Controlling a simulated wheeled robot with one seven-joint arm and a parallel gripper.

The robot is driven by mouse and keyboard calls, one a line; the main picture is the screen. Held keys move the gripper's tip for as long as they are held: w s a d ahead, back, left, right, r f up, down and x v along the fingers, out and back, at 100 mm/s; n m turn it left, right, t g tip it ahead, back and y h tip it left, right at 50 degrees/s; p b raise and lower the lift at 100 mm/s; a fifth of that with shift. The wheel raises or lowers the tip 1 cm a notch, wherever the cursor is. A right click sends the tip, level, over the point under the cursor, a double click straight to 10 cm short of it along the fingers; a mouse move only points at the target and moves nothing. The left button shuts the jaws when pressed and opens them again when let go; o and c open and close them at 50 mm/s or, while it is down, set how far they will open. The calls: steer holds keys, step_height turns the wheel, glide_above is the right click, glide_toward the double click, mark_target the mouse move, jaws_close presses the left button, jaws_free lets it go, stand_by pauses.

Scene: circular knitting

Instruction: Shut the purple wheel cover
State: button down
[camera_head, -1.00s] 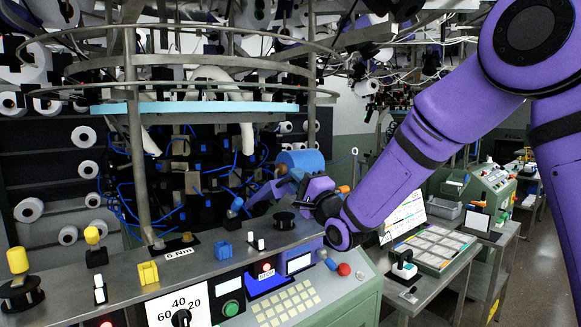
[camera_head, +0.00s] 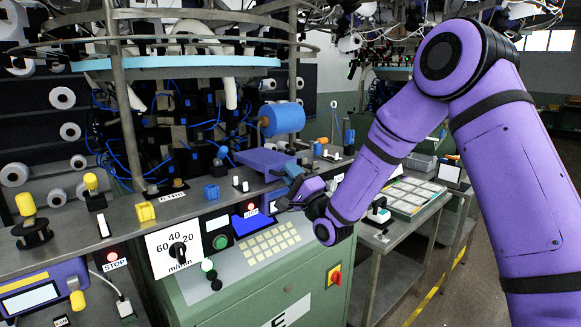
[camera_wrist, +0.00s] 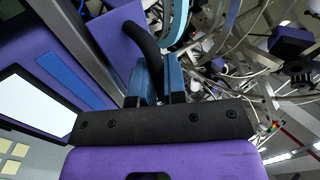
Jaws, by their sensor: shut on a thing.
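The purple wheel cover (camera_head: 263,161) shows in the head view as a flat purple panel, lying roughly level at the back of the machine's control top. Its near edge is partly behind my gripper. In the wrist view the cover (camera_wrist: 112,38) is a purple panel at upper left with a curved black handle (camera_wrist: 143,40). My gripper (camera_head: 290,173) is at the cover's right front side. Its blue fingers (camera_wrist: 160,80) are shut on the black handle. I cannot tell whether the cover rests fully on its seat.
A blue roll (camera_head: 283,119) stands just behind the cover. Blue, black and white knobs, a lit display (camera_wrist: 30,108) and a speed dial (camera_head: 178,250) crowd the control top. A side table with a tray (camera_head: 408,196) stands to the right. Cables hang around the ring above.

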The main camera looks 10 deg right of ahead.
steer(key=shift+f, duration=0.15)
steer(key=c, duration=1.2)
jaws_free()
steer(key=v, duration=1)
steer(key=shift+s+d+f, duration=0.2)
